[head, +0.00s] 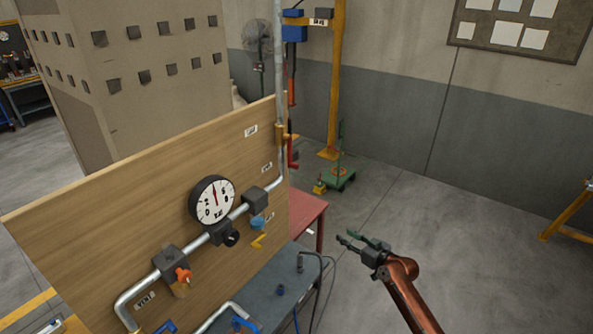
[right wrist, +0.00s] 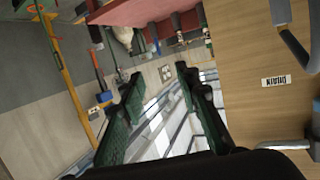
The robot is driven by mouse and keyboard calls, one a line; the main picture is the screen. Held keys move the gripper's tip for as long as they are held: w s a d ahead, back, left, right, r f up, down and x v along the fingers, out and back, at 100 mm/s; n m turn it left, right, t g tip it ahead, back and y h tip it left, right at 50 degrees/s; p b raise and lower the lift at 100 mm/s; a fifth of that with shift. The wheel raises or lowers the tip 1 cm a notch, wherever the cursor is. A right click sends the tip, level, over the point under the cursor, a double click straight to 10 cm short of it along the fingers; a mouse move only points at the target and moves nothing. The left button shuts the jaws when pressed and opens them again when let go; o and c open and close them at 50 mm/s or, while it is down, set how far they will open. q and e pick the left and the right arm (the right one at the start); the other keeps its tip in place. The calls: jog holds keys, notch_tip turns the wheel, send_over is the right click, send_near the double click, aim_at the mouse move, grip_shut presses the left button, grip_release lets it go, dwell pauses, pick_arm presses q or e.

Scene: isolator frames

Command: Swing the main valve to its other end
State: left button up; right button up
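A wooden panel (head: 100,222) carries a grey pipe with several fittings. An orange-red valve handle (head: 183,274) sits on the dark block at the lower left of the pipe. A blue handle (head: 258,222) sits below the block at the upper right, with a yellow bent piece (head: 258,240) under it. The panel labels are too small to read in the head view, so I cannot tell which handle is the main valve. My right gripper (head: 354,244) is open and empty, right of the panel and clear of it. Its spread fingers show in the right wrist view (right wrist: 163,100). My left gripper is out of view.
A round gauge (head: 212,202) is on the panel above the pipe. A dark bench (head: 255,290) with fittings and a red table (head: 306,212) stand beside the panel. A "DRAIN" label (right wrist: 276,82) shows in the right wrist view. Open floor (head: 450,240) lies to the right.

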jog(key=a+r+n+y+p, duration=0.15)
jog(key=a+r, duration=0.25)
jog(key=r, duration=0.5)
jog(key=a+r+n+y, duration=0.2)
jog(key=a+r, duration=0.1)
jog(key=r, duration=0.7)
jog(key=n+g+y, duration=0.2)
jog(key=n+y, duration=0.1)
send_near(296, 166)
jog(key=x, duration=0.6)
jog(key=p+x, duration=0.1)
jog(key=x, duration=0.2)
jog(key=shift+w+a+f+p, duration=0.1)
jog(key=shift+w+f+p, duration=0.15)
jog(key=shift+w, duration=0.2)
jog(key=shift+w+a, duration=0.25)
jog(key=shift+a, duration=0.1)
grip_shut()
jog(key=shift+f, duration=0.1)
